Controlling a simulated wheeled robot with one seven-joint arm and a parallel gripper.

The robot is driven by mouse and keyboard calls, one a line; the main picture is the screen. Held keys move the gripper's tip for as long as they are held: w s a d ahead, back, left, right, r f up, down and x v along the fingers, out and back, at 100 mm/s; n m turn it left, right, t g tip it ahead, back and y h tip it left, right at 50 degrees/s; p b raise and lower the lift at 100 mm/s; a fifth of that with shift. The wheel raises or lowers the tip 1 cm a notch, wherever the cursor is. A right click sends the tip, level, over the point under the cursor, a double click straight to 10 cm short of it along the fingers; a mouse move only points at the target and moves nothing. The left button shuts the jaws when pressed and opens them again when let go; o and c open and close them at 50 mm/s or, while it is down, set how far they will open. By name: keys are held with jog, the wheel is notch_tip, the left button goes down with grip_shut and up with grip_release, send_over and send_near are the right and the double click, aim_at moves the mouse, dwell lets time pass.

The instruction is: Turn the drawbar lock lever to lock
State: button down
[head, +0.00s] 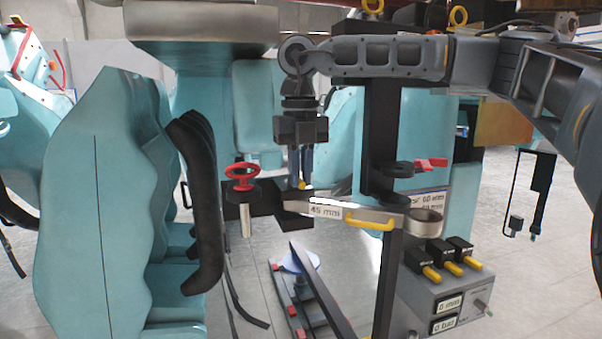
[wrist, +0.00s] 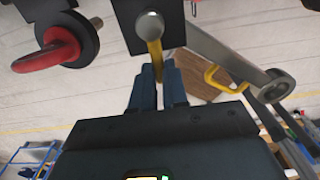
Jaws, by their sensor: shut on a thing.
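My gripper (head: 300,184) points down over the dark coupling block (head: 262,207). In the wrist view its two blue fingers (wrist: 158,76) are shut on a yellow lever (wrist: 155,50), which I take for the drawbar lock lever. The lever runs from a pale round pivot on the dark block (wrist: 175,12) to between the fingertips. In the head view only a bit of yellow (head: 303,186) shows at the fingertips. The grey drawbar (head: 290,205), marked "45 mm", extends right from the block to a ring end. Whether the lever stands at lock cannot be told.
A red ring handle (head: 241,172) with a hanging pin is close left of my gripper. A yellow handle (head: 370,225) sits on the drawbar. A dark post (head: 380,140) with a red lever (head: 431,163) and a control box (head: 440,290) stand right. Teal seats (head: 100,210) stand left.

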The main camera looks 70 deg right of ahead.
jog(key=shift+r, duration=0.15)
jog(key=c, duration=1.1)
grip_release()
jog(key=shift+c, duration=0.2)
notch_tip(320, 180, up, 8)
jog(key=p, duration=0.4)
jog(key=shift+f, duration=0.2)
